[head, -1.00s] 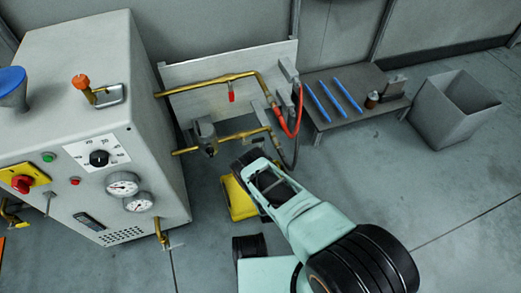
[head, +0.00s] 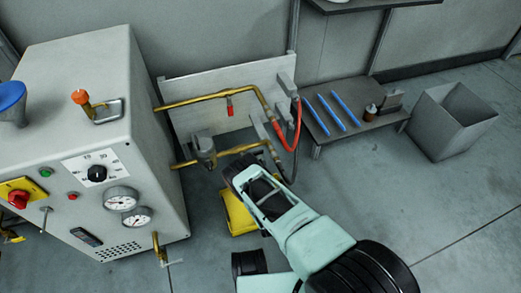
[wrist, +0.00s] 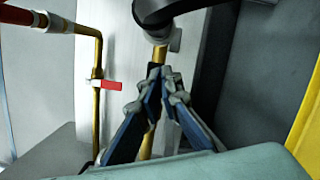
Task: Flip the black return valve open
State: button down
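The return pipe (head: 228,151) is the lower brass line on the white board in the head view; in the wrist view a brass pipe (wrist: 146,145) runs behind my fingers.
The upper brass line carries a red lever (head: 229,107), also left in the wrist view (wrist: 107,85). A red hose (head: 293,132) hangs on the right. The grey machine (head: 85,130) stands left, and a yellow object (head: 236,215) lies below my arm.

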notch_tip(320, 180, up, 8)
jog(key=shift+w, duration=0.35)
jog(key=shift+s+a, duration=0.1)
dwell(0.3)
